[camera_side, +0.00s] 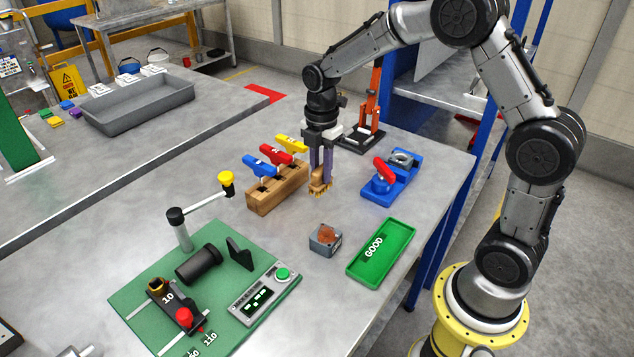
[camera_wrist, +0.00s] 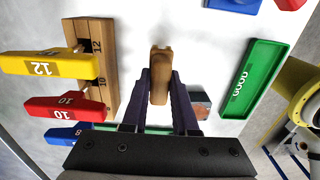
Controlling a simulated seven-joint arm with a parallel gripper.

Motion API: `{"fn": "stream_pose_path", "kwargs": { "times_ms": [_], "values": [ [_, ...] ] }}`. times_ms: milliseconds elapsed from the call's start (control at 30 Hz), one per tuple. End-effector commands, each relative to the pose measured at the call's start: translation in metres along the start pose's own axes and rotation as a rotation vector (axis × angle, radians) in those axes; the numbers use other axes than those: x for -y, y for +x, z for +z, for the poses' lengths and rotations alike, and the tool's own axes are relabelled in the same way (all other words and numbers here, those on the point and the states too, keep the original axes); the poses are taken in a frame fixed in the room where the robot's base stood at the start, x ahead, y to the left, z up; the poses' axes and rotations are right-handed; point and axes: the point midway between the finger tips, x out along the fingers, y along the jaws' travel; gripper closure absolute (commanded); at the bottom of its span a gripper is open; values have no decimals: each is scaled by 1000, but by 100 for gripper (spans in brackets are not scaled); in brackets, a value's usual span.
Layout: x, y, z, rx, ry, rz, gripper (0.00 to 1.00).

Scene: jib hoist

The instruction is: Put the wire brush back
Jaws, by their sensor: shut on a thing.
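The wire brush (camera_side: 319,187), with a tan wooden body, is between the purple fingers of my gripper (camera_side: 321,172). In the side view it is low over the table, just right of the wooden tool block; I cannot tell whether it touches the table. In the wrist view the brush (camera_wrist: 160,72) points away from the camera between the fingertips of my gripper (camera_wrist: 160,88). My gripper is shut on it. The bristles cannot be made out clearly.
The wooden block (camera_side: 275,191) holds blue, red and yellow T-handles close to my gripper. A grey block with a rusty top (camera_side: 326,240), a green GOOD tray (camera_side: 381,250) and a blue fixture (camera_side: 390,187) stand nearby. A green mat (camera_side: 140,290) with devices lies front left.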

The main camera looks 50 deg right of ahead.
Motion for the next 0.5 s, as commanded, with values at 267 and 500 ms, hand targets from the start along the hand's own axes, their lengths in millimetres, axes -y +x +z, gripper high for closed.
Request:
{"fn": "stream_pose_path", "kwargs": {
  "times_ms": [267,500],
  "values": [
    [-13,17,2,0,0,-1,100],
    [-13,45,2,0,0,1,100]
  ]
}}
